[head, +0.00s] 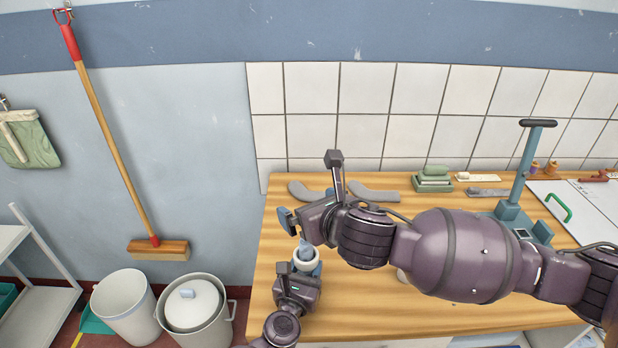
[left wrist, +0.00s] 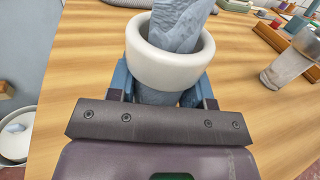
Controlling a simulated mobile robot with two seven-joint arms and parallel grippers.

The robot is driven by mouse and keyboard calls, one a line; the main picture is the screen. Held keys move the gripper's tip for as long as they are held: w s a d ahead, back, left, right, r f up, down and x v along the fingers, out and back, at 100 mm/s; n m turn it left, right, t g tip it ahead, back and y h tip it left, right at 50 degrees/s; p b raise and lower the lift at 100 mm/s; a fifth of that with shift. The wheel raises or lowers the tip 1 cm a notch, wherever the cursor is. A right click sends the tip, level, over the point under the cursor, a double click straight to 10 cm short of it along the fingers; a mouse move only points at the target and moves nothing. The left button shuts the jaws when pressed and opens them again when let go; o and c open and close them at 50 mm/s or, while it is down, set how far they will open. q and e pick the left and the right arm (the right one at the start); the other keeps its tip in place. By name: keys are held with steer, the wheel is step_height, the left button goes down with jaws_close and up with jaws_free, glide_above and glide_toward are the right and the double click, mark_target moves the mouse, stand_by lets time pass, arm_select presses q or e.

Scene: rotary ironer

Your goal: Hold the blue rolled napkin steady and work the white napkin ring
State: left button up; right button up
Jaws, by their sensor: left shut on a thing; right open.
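The blue rolled napkin (head: 306,252) stands upright in the head view, and its top shows in the left wrist view (left wrist: 181,22). The white napkin ring (head: 315,268) is around the napkin; in the left wrist view the ring (left wrist: 165,70) sits just above my fingers, with cloth showing above and below it. My left gripper (head: 301,277) is shut on the napkin below the ring. My right gripper (head: 306,220) is open and close above the napkin's top. It covers part of the napkin in the head view, and I cannot tell whether they touch.
The wooden table (head: 380,318) is bare around my left gripper. Pale bins (head: 127,310) stand left of the table.

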arm_select(q)
steer(key=o, duration=0.8)
steer(key=shift+c, duration=0.2)
